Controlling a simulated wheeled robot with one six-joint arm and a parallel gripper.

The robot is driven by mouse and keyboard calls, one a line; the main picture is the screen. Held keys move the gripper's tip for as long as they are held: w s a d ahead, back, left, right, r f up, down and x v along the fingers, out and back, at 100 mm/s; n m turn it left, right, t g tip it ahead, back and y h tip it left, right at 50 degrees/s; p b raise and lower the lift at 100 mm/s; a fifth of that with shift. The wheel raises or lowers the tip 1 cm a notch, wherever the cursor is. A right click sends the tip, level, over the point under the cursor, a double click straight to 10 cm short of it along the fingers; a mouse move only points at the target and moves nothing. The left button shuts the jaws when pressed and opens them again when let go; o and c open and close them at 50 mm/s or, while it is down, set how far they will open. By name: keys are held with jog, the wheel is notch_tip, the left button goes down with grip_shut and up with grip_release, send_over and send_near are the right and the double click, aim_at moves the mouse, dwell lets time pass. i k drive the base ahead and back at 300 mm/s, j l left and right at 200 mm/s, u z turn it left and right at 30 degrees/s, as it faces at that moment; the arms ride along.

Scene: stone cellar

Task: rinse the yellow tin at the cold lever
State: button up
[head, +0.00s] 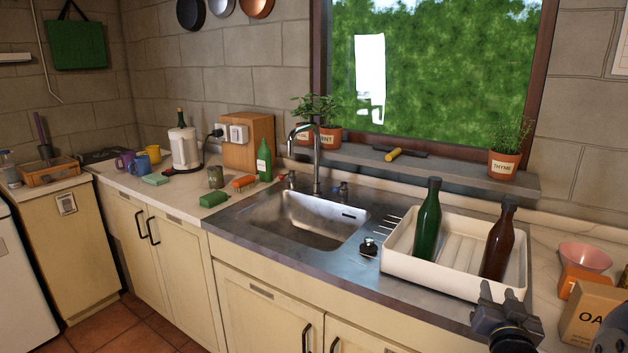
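I cannot make out a clearly yellow tin. A small dull grey-green tin (215,177) stands upright on the counter left of the sink. A yellow cup (153,154), which looks like a mug, stands farther left. The steel sink (300,220) looks empty, with a tall curved tap (316,165) behind it. A lever with a reddish mark (289,179) is left of the tap; a darker, bluish lever (342,189) is on its right. My gripper (501,292) is at the lower right, in front of the dish tray, far from the tin. It looks open and empty.
A white dish tray (400,262) right of the sink holds a green bottle (427,225) and a brown bottle (497,243). A black stopper (368,248) lies on the drainer. A green sponge (213,199), brush (243,182) and green bottle (264,160) crowd around the tin.

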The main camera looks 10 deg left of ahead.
aim_at(343, 184)
jog(key=i+j, duration=0.2)
jog(key=j, duration=0.15)
jog(key=i+j, duration=0.2)
jog(key=j, duration=0.2)
jog(key=i+j, duration=0.2)
jog(key=j, duration=0.15)
jog(key=i+j, duration=0.15)
jog(key=j, duration=0.25)
jog(key=i+j+z, duration=0.1)
jog(key=j, duration=0.25)
jog(key=i+j+z, duration=0.15)
jog(key=i+j, duration=0.2)
jog(key=i+j+z, duration=0.15)
jog(key=i+j, duration=0.2)
jog(key=j, duration=0.25)
